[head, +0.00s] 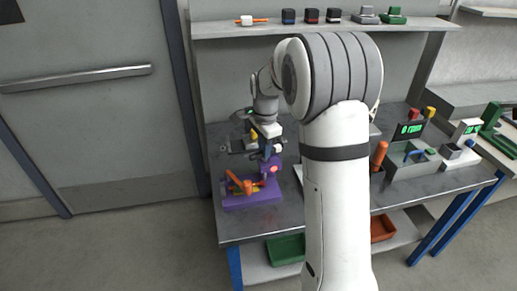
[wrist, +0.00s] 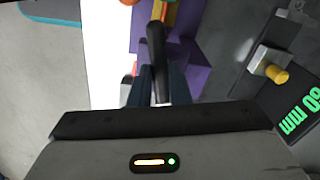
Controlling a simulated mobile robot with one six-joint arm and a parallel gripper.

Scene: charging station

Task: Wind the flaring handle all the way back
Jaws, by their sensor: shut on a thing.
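The flaring tool is a purple block (head: 262,198) on the bench, with an orange lever (head: 240,182) on its front. It also shows as purple faces in the wrist view (wrist: 185,62). A dark, rod-like handle (wrist: 156,45) runs from the tool down between my fingers. My gripper (wrist: 162,88) is shut on this handle. In the head view my gripper (head: 275,148) is small and sits just above the tool's upper part. The grip itself is not clear there.
Grey stations with green screens (head: 408,129) stand on the bench's right. A shelf (head: 330,27) with small parts runs above. Bins (head: 285,249) sit below.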

